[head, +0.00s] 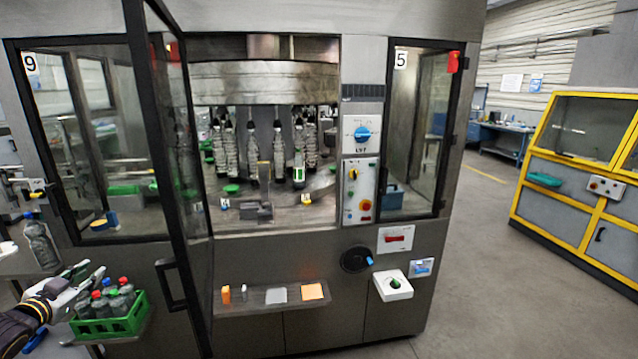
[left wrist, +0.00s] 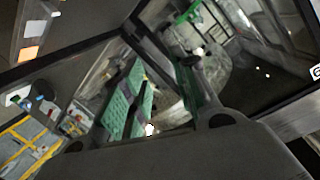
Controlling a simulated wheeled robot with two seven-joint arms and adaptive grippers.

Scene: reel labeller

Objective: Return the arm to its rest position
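My left gripper (head: 92,273) is at the lower left in the head view, over the back left of a green crate (head: 128,325) of bottles with red and blue caps. Its fingers point up and to the right. In the left wrist view the two green-padded fingers of the left gripper (left wrist: 165,75) stand apart, with nothing held between them. I cannot tell whether the gripper touches the crate or bottles. My right arm and gripper are out of view.
The labeller's framed glass door (head: 165,180) stands open close to the right of the crate. A clear bottle (head: 42,245) stands behind the gripper. A shelf (head: 262,297) with small items is on the machine front. The floor (head: 480,270) at right is clear.

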